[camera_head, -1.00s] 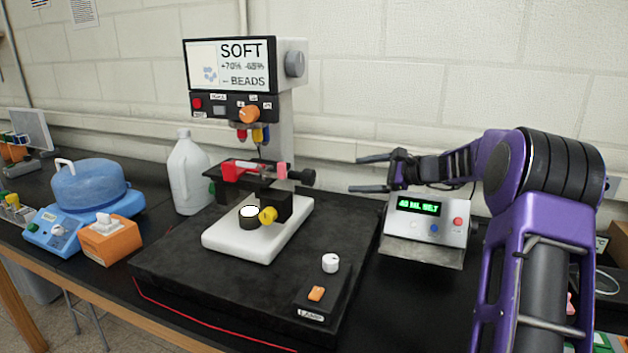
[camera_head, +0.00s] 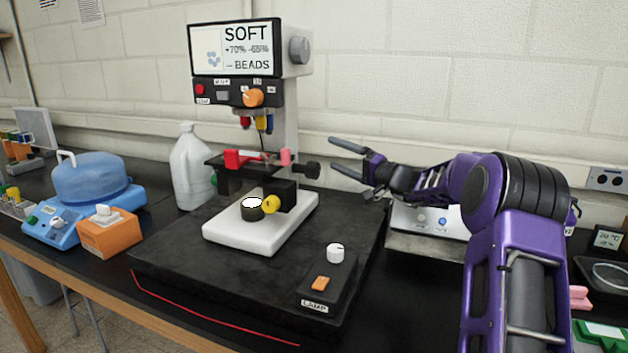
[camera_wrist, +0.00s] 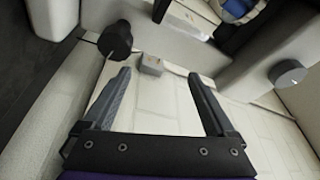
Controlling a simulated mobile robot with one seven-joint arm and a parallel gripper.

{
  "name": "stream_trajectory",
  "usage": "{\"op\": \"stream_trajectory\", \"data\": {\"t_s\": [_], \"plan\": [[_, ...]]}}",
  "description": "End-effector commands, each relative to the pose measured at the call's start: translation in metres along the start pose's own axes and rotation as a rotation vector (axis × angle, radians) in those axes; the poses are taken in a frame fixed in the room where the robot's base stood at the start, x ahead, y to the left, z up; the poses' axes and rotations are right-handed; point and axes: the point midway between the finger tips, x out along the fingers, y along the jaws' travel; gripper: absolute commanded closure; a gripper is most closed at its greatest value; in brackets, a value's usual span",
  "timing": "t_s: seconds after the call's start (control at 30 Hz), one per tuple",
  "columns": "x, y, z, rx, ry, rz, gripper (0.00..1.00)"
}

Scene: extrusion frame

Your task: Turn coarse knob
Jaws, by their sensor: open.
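The microscope-like instrument (camera_head: 292,120) stands on a black slab. A black knob (camera_head: 312,170) sticks out at the right of its stage; it also shows in the wrist view (camera_wrist: 115,38), upper left. A grey round knob (camera_head: 299,50) is on the right of its head, and shows at the right of the wrist view (camera_wrist: 287,73). I cannot tell from labels which knob is the coarse one. My gripper (camera_head: 333,155) is open and empty, right of the instrument, apart from both knobs. Its two fingers (camera_wrist: 159,76) are spread in the wrist view.
A yellow knob (camera_head: 271,204) sits low by the white base (camera_head: 230,236). A lamp box with a white dial (camera_head: 335,253) and orange switch (camera_head: 320,283) lies in front. A white jug (camera_head: 190,165) stands left. A grey device (camera_head: 415,217) stands behind my arm.

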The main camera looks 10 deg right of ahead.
Motion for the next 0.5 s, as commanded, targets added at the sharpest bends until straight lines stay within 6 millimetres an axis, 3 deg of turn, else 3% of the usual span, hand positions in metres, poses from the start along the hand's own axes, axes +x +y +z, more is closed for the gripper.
{"op": "stream_trajectory", "data": {"t_s": [0.2,0.37,0.5], "plan": [[0.011,0.003,0.0,-0.237,0.059,-0.063,0.09],[0.012,0.005,0.0,-0.288,0.074,-0.071,0.09],[0.009,0.021,0.006,-0.286,0.074,-0.07,0.09]]}}
